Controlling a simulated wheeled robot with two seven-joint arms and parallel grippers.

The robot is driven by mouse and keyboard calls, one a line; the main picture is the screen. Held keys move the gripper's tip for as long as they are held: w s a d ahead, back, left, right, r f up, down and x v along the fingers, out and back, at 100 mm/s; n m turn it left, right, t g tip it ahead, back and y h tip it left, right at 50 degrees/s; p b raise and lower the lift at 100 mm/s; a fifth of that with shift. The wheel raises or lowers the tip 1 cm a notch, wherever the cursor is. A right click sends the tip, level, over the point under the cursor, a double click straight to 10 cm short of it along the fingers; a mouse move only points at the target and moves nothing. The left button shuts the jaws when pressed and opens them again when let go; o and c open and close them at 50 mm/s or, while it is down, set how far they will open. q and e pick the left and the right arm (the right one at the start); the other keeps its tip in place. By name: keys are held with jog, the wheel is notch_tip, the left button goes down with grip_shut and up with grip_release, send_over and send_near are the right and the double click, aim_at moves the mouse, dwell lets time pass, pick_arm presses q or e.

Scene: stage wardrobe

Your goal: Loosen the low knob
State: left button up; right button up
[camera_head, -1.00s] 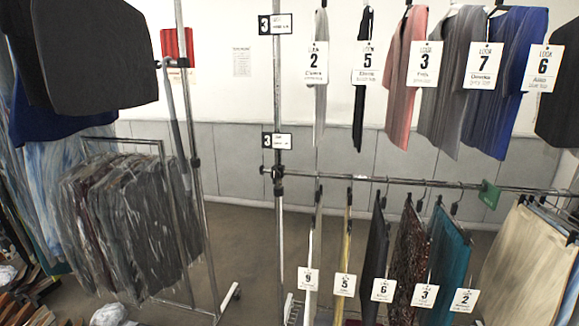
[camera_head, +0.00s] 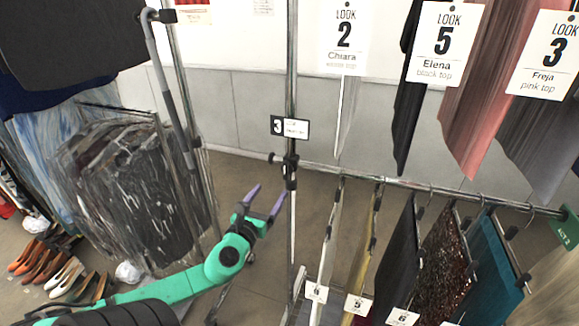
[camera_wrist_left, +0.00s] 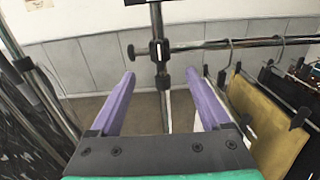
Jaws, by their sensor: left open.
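The low knob (camera_head: 271,157) is a small dark knob on the left of the black clamp (camera_head: 290,168), where the lower rail (camera_head: 400,183) meets the upright post (camera_head: 291,80). In the left wrist view the low knob (camera_wrist_left: 131,50) sits left of the post, beyond the finger tips. My left gripper (camera_head: 270,192) has purple fingers, open and empty. It is below and in front of the knob, apart from it. In the left wrist view its fingers (camera_wrist_left: 161,73) flank the post's lower part. My right gripper is not in view.
A tag marked 3 (camera_head: 290,128) is on the post above the clamp. Numbered garments hang from the lower rail to the right, and tops hang above. A rack of dark, covered clothes (camera_head: 130,190) stands left, with shoes (camera_head: 60,270) on the floor.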

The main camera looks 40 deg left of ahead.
aim_at(284, 171)
pick_arm(q)
jog(key=p+x, duration=0.1)
jog(key=x, duration=1)
jog(key=shift+s+a+f, duration=0.1)
jog(key=shift+f, duration=0.05)
jog(key=shift+w+a, duration=0.1)
jog(key=shift+w, duration=0.35)
jog(key=shift+w+f, duration=0.1)
grip_shut()
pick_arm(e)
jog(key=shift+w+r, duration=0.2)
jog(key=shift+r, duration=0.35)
